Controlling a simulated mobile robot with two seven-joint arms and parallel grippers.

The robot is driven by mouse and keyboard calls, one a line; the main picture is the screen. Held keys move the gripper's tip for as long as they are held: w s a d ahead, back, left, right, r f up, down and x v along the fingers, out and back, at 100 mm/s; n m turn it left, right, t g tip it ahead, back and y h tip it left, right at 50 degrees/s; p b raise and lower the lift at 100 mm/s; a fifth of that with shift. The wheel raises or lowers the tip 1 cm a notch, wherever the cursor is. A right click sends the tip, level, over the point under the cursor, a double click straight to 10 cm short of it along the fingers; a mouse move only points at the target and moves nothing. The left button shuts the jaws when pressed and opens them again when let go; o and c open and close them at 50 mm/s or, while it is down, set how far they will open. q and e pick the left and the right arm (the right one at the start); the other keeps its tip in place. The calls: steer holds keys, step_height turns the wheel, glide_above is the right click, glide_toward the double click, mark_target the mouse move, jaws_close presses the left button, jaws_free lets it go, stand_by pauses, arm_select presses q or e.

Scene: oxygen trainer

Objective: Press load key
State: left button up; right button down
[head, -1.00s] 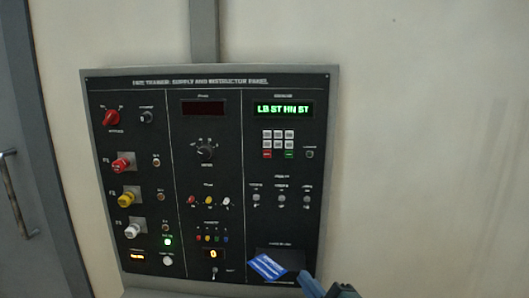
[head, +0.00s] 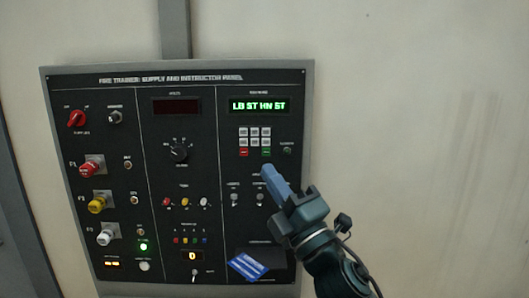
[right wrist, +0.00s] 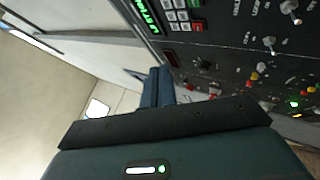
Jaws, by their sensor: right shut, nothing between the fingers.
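The keypad (head: 254,137) sits on the panel's right column, with rows of white keys above a red key (head: 243,152) and a green key (head: 266,152). Key labels are too small to read, so I cannot tell which is the load key. A green-lit display (head: 258,106) above it reads roughly "LB ST HN ST". My right gripper (head: 268,171) is shut and empty, its tips just below the green key in the head view. I cannot tell whether they touch the panel. In the right wrist view the gripper (right wrist: 157,86) points near the keypad (right wrist: 182,14). My left gripper is out of view.
The black panel (head: 222,222) carries switches and knobs close below the keypad, partly hidden by my right arm. A blue card (head: 247,266) is at its lower right. Red, yellow and white knobs line the left column. Bare wall (head: 420,120) lies to the right.

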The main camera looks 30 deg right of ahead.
steer(key=w+d, duration=0.4)
steer(key=w, duration=0.3)
steer(key=shift+w+d+b, duration=0.3)
steer(key=shift+w+d, duration=0.1)
stand_by(1.9)
steer(key=shift+w+d, duration=0.15)
steer(key=shift+w, duration=0.1)
steer(key=shift+w+d, duration=0.15)
steer(key=shift+w, duration=0.1)
stand_by(0.6)
stand_by(0.3)
steer(key=shift+s+a, duration=0.4)
steer(key=shift+s, duration=0.25)
steer(key=shift+s+a+p, duration=0.1)
steer(key=shift+s+a, duration=0.35)
steer(key=shift+s, duration=0.25)
steer(key=shift+s+a+p, duration=0.15)
steer(key=shift+s+a, duration=0.25)
steer(key=shift+s, duration=0.35)
steer(key=shift+s+a+p, duration=0.1)
steer(key=shift+s+a, duration=0.35)
steer(key=shift+s, duration=0.25)
